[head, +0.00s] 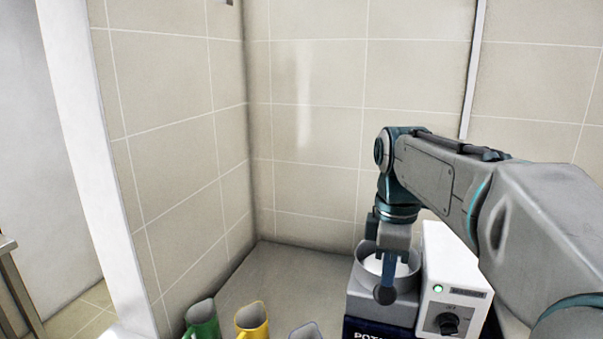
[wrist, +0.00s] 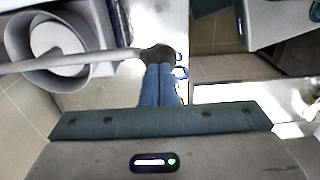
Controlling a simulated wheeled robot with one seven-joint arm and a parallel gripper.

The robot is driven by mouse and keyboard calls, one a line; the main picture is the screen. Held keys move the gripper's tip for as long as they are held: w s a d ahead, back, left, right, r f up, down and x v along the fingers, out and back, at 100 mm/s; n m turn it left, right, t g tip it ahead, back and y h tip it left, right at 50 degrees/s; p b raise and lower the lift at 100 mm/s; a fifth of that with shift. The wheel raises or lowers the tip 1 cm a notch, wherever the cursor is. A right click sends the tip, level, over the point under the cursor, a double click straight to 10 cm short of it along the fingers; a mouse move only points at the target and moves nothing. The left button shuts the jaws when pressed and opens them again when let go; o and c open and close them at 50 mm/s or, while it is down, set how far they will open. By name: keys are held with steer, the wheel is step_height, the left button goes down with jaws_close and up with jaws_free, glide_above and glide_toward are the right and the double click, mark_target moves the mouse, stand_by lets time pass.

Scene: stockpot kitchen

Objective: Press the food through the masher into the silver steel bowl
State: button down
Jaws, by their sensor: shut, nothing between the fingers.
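The masher (head: 382,305) is a grey machine with a round, pale hopper in its top. In the wrist view the round hopper (wrist: 75,72) is at the upper left, with a grey lever (wrist: 95,58) running across it to a dark knob (wrist: 155,53). The knob also shows in the head view (head: 385,295). My gripper (head: 389,280) points down in front of the hopper. Its blue fingers (wrist: 158,70) are shut together, with their tips at the knob; I cannot tell whether they touch it. I cannot make out the silver steel bowl or any food.
A white control box (head: 452,285) with a green light and black knob stands right of the hopper. Green (head: 202,320), yellow (head: 252,320) and grey (head: 306,331) jugs stand at the lower left. Tiled walls close in behind and left. The counter (head: 290,275) behind the jugs is clear.

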steer(key=shift+r+p, duration=2.45)
steer(key=shift+r, duration=0.6)
steer(key=s+f+m+t, duration=0.3)
steer(key=s+f+m, duration=0.9)
steer(key=f+m, duration=0.1)
steer(key=shift+s+d+m+t, duration=0.2)
steer(key=shift+s+m+t, duration=0.2)
steer(key=shift+m, duration=0.3)
